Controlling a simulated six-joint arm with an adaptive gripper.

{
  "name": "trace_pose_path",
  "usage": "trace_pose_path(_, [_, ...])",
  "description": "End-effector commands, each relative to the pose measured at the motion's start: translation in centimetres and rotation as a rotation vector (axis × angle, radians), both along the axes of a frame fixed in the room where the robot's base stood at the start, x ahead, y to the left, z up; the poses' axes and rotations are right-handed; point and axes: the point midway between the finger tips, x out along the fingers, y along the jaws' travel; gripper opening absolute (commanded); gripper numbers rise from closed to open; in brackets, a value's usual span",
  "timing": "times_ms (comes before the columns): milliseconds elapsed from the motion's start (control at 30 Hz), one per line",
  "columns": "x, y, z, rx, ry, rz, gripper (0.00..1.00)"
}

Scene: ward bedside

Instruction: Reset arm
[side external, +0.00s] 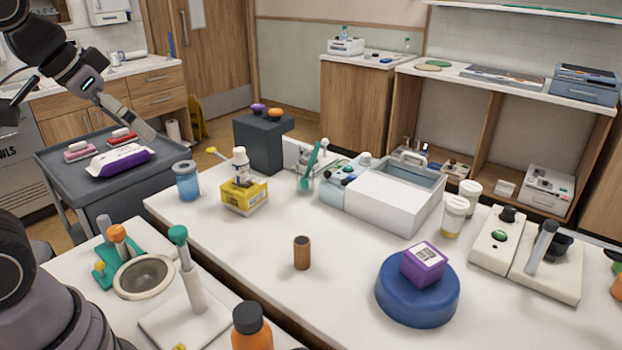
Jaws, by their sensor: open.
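My arm reaches in from the upper left, and my gripper (138,125) points down and to the right near the dark grey cart. It is open, with nothing seen in it; its fingers overlap in this view. It appears apart from the white and purple pack (120,160) on the cart. On the white table (335,290) stand a brown cylinder (302,254), a yellow box (245,197) with a white bottle (241,165) on it, and a blue round base (416,289) with a purple box (424,264) on top.
The dark grey cart (170,170) also holds red and pink items. The table's middle is mostly clear.

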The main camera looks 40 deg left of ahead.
Motion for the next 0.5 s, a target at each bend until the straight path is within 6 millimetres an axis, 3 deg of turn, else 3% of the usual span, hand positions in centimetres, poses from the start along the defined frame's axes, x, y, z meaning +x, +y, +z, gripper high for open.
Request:
trace_pose_path(33, [-2.0, 0.8, 0.1, 0.009, 0.015, 0.024, 0.95])
trace_pose_path(100, [-3.9, 1.4, -0.1, 0.020, 0.042, 0.044, 0.95])
trace_pose_path(200, [-5.4, 1.7, -0.3, 0.027, 0.067, 0.059, 0.95])
trace_pose_path(500, [-5.8, 1.8, -0.4, 0.030, 0.075, 0.061, 0.95])
